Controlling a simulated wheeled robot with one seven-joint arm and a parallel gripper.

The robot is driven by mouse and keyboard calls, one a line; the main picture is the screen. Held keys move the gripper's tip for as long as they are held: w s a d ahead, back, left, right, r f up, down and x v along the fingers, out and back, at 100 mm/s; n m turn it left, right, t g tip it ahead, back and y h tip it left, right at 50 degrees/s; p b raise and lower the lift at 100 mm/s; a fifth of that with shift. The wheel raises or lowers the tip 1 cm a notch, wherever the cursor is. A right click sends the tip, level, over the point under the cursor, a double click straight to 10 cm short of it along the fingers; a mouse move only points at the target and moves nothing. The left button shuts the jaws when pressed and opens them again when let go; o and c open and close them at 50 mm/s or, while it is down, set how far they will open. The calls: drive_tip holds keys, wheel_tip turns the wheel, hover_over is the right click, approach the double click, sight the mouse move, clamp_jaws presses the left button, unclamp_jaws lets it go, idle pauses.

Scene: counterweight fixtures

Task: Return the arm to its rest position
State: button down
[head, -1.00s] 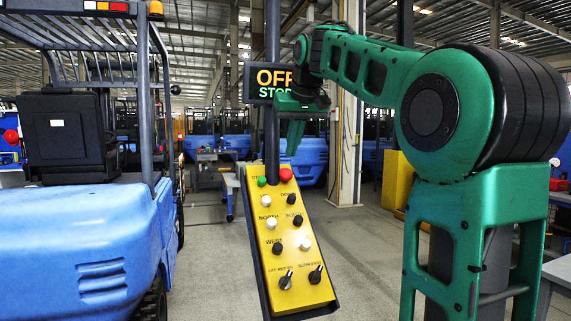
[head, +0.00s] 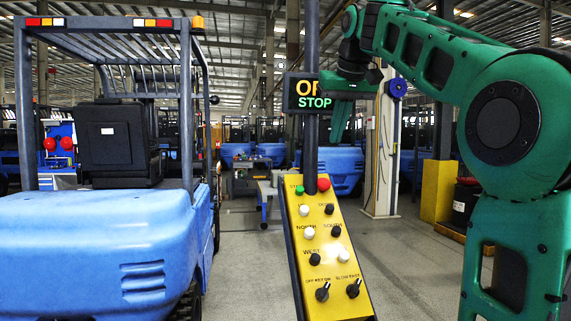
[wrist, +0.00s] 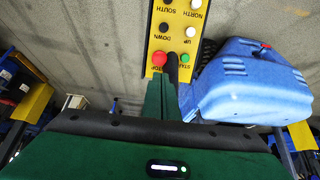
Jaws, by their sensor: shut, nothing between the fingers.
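My arm reaches in from the right in the head view. My gripper (head: 336,142) is shut with nothing in it. It points down at the right of the post, above the yellow control panel (head: 318,238) in the picture, and looks apart from it. In the wrist view the shut green fingers (wrist: 162,82) end near the red STOP button (wrist: 159,59) and green START button (wrist: 185,60) in the picture; I cannot tell the gap in depth. The panel carries white and black buttons and two black knobs (head: 353,289).
A lit sign (head: 298,103) on the post reads STOP below; its top word is partly hidden by my arm. A blue forklift (head: 100,240) stands at the left. A yellow block (head: 437,190) and a pillar are behind my arm. Grey floor (head: 245,270) is open between forklift and panel.

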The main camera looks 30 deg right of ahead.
drive_tip(key=shift+f, duration=0.1)
drive_tip(key=s+f+m+g, duration=0.1)
drive_tip(key=s+f, duration=0.3)
drive_tip(key=f, duration=0.4)
drive_tip(key=s+f+g+y, duration=0.1)
drive_tip(key=s+f, duration=0.3)
drive_tip(key=f, duration=0.3)
drive_tip(key=s+f+m+g, duration=0.1)
drive_tip(key=s+f, duration=0.2)
drive_tip(key=f, duration=0.5)
drive_tip(key=s+a+f+m+g+y, duration=0.1)
drive_tip(key=s+a+f+g, duration=0.2)
drive_tip(key=s+f, duration=1.6)
wheel_tip(320, 180, down, 3)
drive_tip(key=shift+s+a, duration=0.35)
drive_tip(key=shift+w+f, duration=0.2)
drive_tip(key=shift+w, duration=0.45)
